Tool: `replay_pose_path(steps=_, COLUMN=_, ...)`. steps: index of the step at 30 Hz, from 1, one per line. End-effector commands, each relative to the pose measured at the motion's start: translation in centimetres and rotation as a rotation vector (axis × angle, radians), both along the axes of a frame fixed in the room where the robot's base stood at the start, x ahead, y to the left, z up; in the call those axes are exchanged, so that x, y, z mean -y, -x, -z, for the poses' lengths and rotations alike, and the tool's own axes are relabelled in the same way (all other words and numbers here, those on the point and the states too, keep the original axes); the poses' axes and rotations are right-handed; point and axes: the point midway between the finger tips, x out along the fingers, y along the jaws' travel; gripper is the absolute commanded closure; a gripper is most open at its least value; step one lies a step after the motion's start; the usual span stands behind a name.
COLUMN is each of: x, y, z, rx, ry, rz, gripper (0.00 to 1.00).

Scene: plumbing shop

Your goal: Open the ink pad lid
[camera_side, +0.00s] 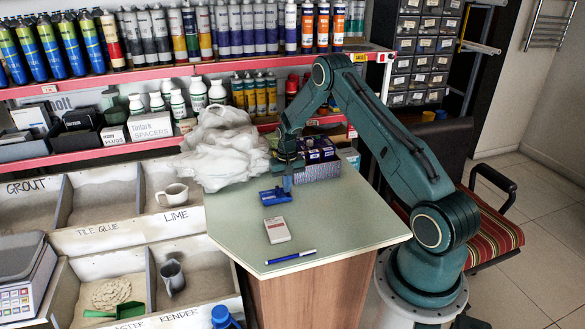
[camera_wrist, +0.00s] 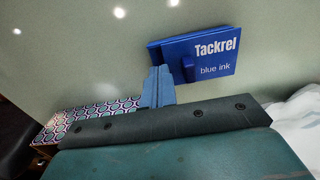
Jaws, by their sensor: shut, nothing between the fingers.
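The blue ink pad (camera_side: 272,197) lies on the counter top (camera_side: 320,215). In the wrist view the ink pad (camera_wrist: 215,50) shows white lettering, "Tackrel" and "blue ink", on its lid, with a small raised blue tab (camera_wrist: 187,65) near its lower edge. I cannot tell whether the lid is fully closed. My gripper (camera_side: 287,184) points down at the pad's right end in the side view. In the wrist view my gripper (camera_wrist: 162,72) is shut and empty, its tips just left of the tab and overlapping the pad's edge. Whether they touch is unclear.
A white box (camera_side: 277,229) and a blue pen (camera_side: 291,257) lie nearer the counter's front. A patterned box (camera_side: 318,170) stands behind my gripper; it shows at left in the wrist view (camera_wrist: 90,118). White plastic bags (camera_side: 222,150) are heaped at the back left. The right counter top is clear.

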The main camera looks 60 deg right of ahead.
Motion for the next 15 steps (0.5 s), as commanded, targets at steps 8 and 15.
replay_pose_path(steps=8, x=-0.64, y=-0.06, z=1.03, rx=-0.011, ry=-0.004, rz=0.003, gripper=1.0)
replay_pose_path(steps=15, x=-1.06, y=-0.45, z=1.05, rx=-0.011, ry=-0.004, rz=0.003, gripper=1.0)
